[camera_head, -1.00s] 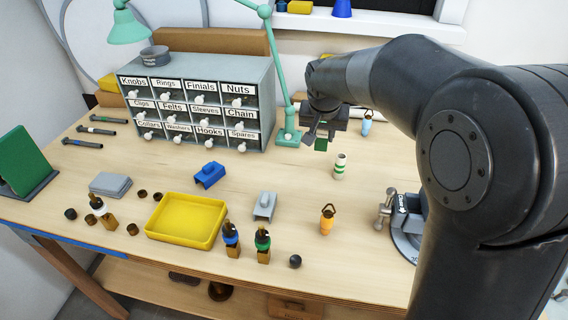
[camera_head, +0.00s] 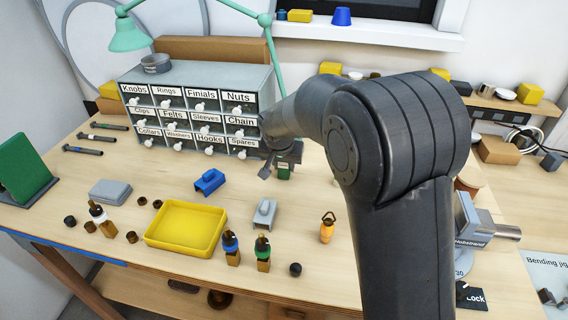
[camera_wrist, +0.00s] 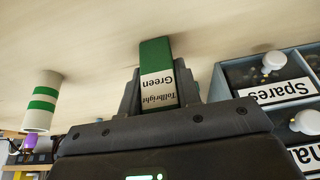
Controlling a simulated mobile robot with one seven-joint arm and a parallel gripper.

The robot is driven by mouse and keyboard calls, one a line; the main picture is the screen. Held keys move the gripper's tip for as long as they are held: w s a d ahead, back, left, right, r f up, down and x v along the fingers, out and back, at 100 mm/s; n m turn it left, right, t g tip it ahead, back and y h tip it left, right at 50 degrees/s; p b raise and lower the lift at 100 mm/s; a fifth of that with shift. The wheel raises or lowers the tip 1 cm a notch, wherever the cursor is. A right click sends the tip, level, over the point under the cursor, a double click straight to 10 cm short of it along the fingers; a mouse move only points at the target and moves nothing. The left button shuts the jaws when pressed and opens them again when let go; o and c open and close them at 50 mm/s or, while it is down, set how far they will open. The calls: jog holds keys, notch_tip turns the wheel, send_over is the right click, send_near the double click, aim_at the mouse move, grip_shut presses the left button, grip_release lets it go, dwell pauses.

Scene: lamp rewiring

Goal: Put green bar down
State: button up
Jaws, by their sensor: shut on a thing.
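The green bar (camera_wrist: 154,55) is in my gripper (camera_wrist: 158,92). It is green at its far end, with a white label reading "Tollbright Green" that appears upside down in the wrist view. My gripper is shut on it. In the head view my gripper (camera_head: 284,160) is just right of the drawer cabinet, near the drawer labelled Spares, and the bar's green part (camera_head: 284,173) shows below it. The pale wooden bench (camera_head: 300,190) lies under it. I cannot tell whether the bar touches the bench.
The grey drawer cabinet (camera_head: 264,85) stands close beside my gripper. A white cylinder with green bands (camera_wrist: 41,102) stands on the bench in the wrist view. A blue holder (camera_head: 209,182), grey holder (camera_head: 265,212) and yellow tray (camera_head: 156,238) are nearer the front.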

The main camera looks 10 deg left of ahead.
jog(key=o, duration=1)
jog(key=shift+f, duration=0.1)
jog(key=shift+o, duration=0.2)
jog(key=v, duration=1.2)
jog(key=s+d+r, duration=0.4)
jog(key=d, duration=0.6)
jog(key=s+d+f+t, duration=0.1)
jog(key=s+d, duration=1.7)
jog(key=s, duration=0.4)
jog(key=shift+s+d, duration=0.2)
jog(key=shift+s, duration=0.05)
